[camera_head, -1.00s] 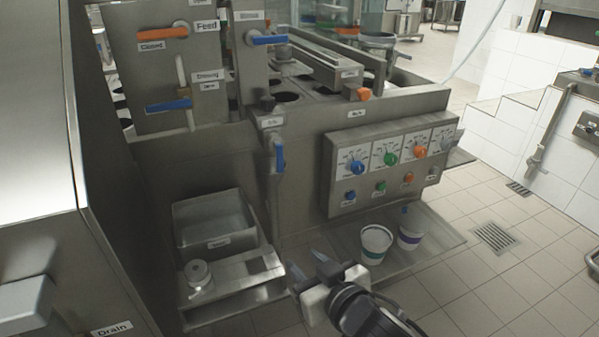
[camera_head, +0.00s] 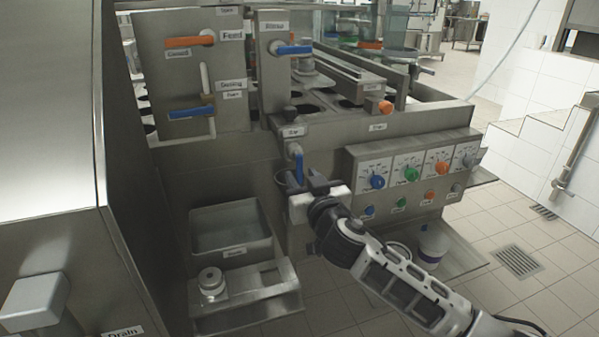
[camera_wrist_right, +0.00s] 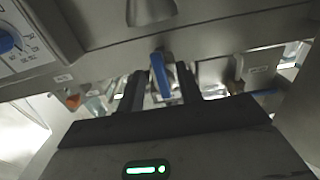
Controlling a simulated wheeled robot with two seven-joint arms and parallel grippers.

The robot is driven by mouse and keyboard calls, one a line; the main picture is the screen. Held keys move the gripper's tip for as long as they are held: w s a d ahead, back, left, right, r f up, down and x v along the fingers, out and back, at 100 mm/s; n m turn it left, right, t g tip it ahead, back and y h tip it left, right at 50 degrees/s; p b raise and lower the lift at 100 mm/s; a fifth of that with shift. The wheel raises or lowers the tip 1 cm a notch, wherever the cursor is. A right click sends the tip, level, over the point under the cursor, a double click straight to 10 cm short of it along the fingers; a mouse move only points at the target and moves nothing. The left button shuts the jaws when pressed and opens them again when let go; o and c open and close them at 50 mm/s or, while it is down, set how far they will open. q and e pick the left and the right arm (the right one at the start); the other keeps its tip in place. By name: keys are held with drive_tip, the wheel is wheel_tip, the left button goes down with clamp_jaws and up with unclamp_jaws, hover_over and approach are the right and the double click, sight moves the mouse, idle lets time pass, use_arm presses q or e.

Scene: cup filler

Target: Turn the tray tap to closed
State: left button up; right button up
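The tray tap's blue handle (camera_head: 298,168) hangs downward below a small label on the front of the steel machine. My right gripper (camera_head: 300,184) is at the lower part of this handle. In the right wrist view the blue handle (camera_wrist_right: 160,76) shows between the two dark fingers of my right gripper (camera_wrist_right: 159,88), with gaps on both sides. The gripper is open, and I see no clear contact. The handle's lower end is partly hidden by the gripper in the head view. My left gripper is out of view.
A control panel (camera_head: 408,160) with coloured knobs juts out right of the tap. A steel tray box (camera_head: 232,255) and a low shelf with a round weight-like piece (camera_head: 212,282) are at lower left. Another blue handle (camera_head: 294,49) is above. A cup (camera_head: 433,243) stands below the panel.

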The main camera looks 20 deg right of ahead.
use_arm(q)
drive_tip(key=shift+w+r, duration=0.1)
use_arm(e)
drive_tip(key=shift+w, duration=1.3)
drive_tip(key=shift+a, duration=0.1)
clamp_jaws()
